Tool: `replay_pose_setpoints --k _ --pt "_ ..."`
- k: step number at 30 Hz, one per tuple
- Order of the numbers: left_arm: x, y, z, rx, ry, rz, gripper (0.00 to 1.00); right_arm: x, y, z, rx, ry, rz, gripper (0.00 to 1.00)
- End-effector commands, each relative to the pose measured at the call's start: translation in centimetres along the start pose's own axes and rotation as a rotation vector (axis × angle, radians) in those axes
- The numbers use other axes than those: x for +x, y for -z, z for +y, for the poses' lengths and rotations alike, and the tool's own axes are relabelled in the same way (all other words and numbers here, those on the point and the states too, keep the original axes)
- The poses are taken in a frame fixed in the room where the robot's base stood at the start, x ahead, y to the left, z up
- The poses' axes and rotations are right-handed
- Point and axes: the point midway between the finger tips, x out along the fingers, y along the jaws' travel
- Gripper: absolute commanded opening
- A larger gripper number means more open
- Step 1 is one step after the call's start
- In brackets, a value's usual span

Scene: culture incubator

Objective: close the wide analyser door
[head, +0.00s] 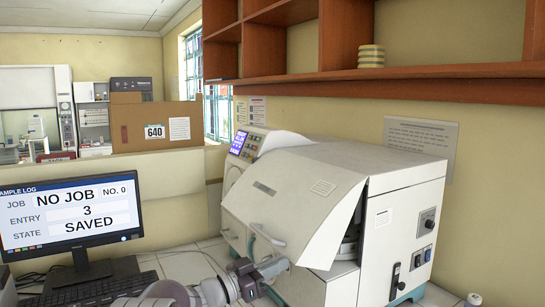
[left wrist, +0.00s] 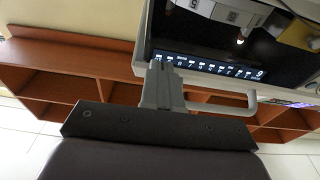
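The wide analyser door (head: 295,195) is a large cream panel on the front of the white analyser (head: 405,200). It stands part open, tilted outward, with a dark gap along its right edge. A pale bar handle (head: 268,236) is on its lower part. My left gripper (head: 272,267) is at the lower front of the door, close to the handle. In the left wrist view its grey fingers (left wrist: 161,85) look closed together and overlap one end of the handle (left wrist: 225,94). I cannot tell whether they touch it. My right gripper is not in view.
A monitor (head: 70,215) and keyboard (head: 95,289) stand to the left. A wooden shelf (head: 400,85) overhangs the analyser. A cardboard box (head: 155,127) sits behind the low partition. White bench top shows between the keyboard and the analyser.

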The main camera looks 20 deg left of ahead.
Motion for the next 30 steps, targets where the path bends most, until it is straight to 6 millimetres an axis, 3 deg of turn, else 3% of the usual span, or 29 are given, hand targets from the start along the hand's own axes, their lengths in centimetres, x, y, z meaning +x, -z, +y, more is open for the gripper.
replay_pose_setpoints --k 1,9,18,30 --pt "0.6 -2.0 0.1 0.004 -0.006 0.041 0.0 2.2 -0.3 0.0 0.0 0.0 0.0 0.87" --pt "3.7 -5.0 0.1 0.008 -0.006 0.184 0.0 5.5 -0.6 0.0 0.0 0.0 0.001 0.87" --pt "5.6 -6.4 0.1 0.008 -0.005 0.182 0.0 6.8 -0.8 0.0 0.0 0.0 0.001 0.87" --pt "5.8 -6.9 0.1 0.004 -0.003 0.177 0.0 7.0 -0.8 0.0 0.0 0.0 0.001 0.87"
